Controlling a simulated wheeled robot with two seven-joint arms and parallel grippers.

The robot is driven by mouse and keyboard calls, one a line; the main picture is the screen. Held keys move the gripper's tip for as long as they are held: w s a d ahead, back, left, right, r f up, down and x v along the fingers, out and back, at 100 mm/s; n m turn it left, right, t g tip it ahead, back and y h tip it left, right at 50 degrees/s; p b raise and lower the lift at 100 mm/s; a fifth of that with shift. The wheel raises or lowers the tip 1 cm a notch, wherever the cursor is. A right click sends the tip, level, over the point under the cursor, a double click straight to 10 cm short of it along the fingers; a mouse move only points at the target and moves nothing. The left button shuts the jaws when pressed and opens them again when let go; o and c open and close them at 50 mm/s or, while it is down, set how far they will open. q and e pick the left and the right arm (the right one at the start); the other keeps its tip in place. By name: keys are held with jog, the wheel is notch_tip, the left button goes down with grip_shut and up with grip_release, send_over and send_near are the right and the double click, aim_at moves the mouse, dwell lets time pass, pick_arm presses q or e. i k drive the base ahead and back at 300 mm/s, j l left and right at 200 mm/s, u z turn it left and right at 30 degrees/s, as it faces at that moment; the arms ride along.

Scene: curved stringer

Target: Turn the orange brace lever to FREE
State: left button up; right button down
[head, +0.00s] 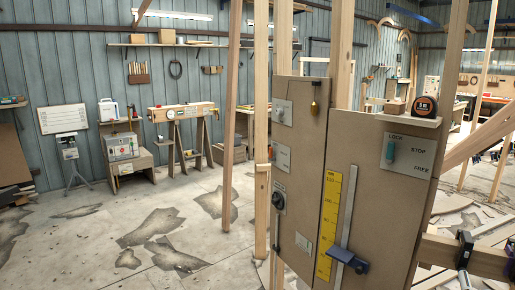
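A light plate (411,158) marked LOCK, STOP and FREE is fixed high on the right brown panel (375,190). LOCK is at its top left, STOP at its right and FREE at its lower right. A teal lever handle (390,151) stands roughly upright on the plate's left part, below the LOCK mark. I see no orange lever on this plate. Neither of my grippers shows in the head view, and nothing touches the handle.
A tape measure (425,107) sits on a small shelf (408,119) above the plate. A yellow scale (329,224) and blue slider (347,258) are lower on the panel. The left panel (298,150) carries other controls. Wooden posts stand around; dark clamps (464,249) grip a beam at lower right.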

aim_at(271, 158)
jog(key=i+j, duration=2.45)
jog(key=i+l+z, duration=0.05)
jog(key=i+l, duration=0.05)
